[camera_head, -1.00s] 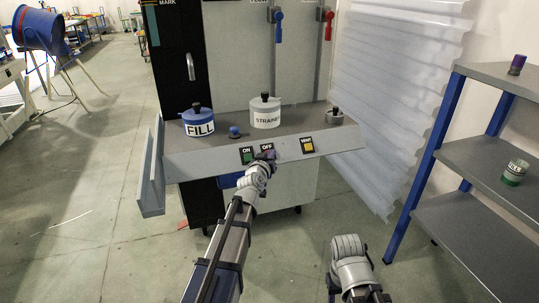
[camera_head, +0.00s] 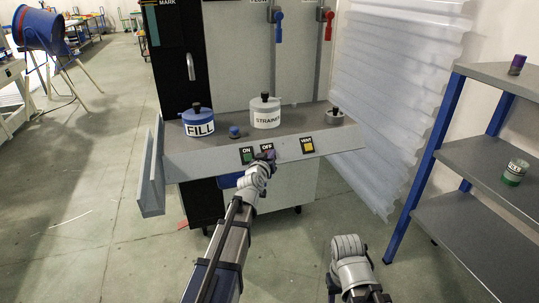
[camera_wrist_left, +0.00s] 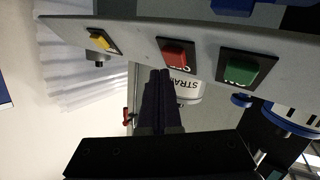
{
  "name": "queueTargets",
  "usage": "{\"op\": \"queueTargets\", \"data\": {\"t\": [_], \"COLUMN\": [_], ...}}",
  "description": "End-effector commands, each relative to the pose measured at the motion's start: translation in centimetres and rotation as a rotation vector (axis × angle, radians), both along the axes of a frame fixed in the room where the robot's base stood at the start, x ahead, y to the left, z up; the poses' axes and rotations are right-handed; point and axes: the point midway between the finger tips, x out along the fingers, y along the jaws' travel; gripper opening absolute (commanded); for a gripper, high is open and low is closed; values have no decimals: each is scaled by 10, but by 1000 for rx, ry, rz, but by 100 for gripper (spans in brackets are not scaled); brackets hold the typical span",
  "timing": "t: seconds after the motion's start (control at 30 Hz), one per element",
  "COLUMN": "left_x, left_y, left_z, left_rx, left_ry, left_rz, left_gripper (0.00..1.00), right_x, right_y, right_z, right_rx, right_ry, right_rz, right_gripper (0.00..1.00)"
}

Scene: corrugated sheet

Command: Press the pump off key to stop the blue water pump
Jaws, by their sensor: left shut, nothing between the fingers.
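The OFF key is a red square button (camera_wrist_left: 176,53) on a black plate on the console's front face. In the head view my left gripper covers most of it, below the OFF label (camera_head: 267,147). My left gripper (camera_head: 265,157) is shut and empty. In the left wrist view its dark fingertips (camera_wrist_left: 160,73) appear just beside the red key; whether they touch it I cannot tell. The green ON key (camera_head: 246,155) is left of it in the head view. My right arm shows at the bottom, but no right fingers are visible. I cannot identify the blue pump with certainty.
A yellow VENT key (camera_head: 307,145) is at the right on the same face. On the console (camera_head: 190,160) stand a blue FILL pot (camera_head: 198,128), a STRAINER pot (camera_head: 265,118) and a small blue knob (camera_head: 234,132). A grey shelf (camera_head: 480,165) stands at right.

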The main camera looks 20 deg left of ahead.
Motion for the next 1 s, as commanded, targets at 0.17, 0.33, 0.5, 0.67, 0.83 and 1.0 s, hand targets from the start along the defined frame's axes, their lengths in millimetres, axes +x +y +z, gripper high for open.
{"op": "queueTargets", "data": {"t": [0.17, 0.33, 0.5, 0.67, 0.83, 1.0], "left_x": [1, 4, 5, 5, 5, 6], "left_y": [1, 3, 4, 3, 4, 4], "left_z": [-1, -6, -6, -6, -6, -8], "left_rx": [0, 0, -1, 0, 0, 0], "left_ry": [0, 0, 0, 0, 0, 0], "left_rz": [0, 1, 0, 0, 0, 0], "left_gripper": [0, 0, 0, 0, 0, 0], "right_x": [0, 0, 0, 0, 0, 0], "right_y": [0, 0, 0, 0, 0, 0], "right_z": [-1, -6, -6, -6, -6, -8], "right_rx": [0, 0, 0, 0, 0, 0], "right_ry": [0, 0, 0, 0, 0, 0], "right_rz": [0, 0, 0, 0, 0, 0], "right_gripper": [50, 50, 50, 50, 50, 50]}}
